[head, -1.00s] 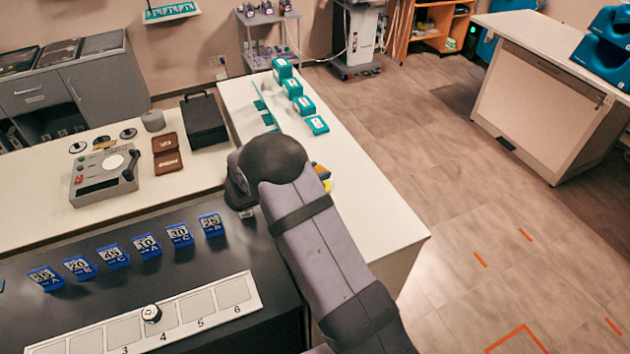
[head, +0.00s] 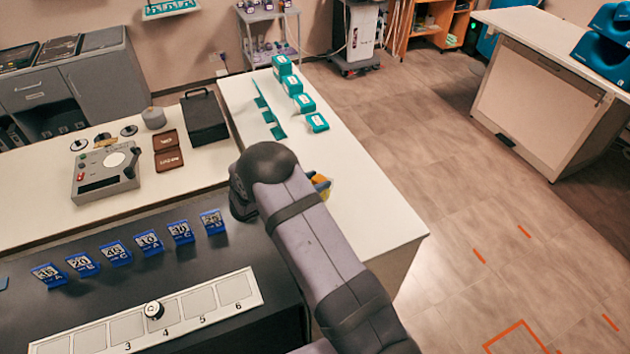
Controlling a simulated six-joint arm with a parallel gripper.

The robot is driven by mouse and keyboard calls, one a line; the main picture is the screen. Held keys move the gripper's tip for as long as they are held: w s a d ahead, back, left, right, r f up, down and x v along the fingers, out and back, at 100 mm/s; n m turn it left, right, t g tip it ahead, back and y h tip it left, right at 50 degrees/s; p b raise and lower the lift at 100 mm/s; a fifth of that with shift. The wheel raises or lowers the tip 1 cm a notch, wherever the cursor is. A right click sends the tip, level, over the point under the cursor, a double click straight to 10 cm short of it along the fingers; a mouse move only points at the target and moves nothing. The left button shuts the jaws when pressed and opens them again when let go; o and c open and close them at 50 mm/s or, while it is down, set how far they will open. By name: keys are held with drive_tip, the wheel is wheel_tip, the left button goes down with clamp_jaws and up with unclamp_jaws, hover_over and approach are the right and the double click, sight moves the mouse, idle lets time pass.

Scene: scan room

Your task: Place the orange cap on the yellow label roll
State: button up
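A small orange patch (head: 319,179) shows just right of my arm, over the white table. It may be the orange cap, but too little shows to be sure. A yellow edge (head: 326,193) shows right beside it, perhaps the yellow label roll, with a dark bluish-grey bit between them. My arm hides most of both, and I cannot tell whether they touch. My gripper is hidden behind my arm, so whether it holds anything does not show.
Teal boxes (head: 305,103) stand along the white table (head: 375,215). A black case (head: 204,121), an open brown case (head: 167,152) and a grey device (head: 105,172) stand left. Blue numbered blocks (head: 149,243) line the dark counter behind a numbered strip (head: 200,305) carrying a round knob-like piece (head: 154,310).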

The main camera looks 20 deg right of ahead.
drive_tip(key=shift+o, duration=1.1)
drive_tip(key=shift+r, duration=0.15)
drive_tip(key=shift+r, duration=0.1)
drive_tip(key=shift+s+a, duration=0.1)
drive_tip(key=shift+a, duration=0.35)
drive_tip(key=b+v, duration=0.4)
drive_tip(key=v, duration=0.7)
drive_tip(key=shift+s, duration=0.15)
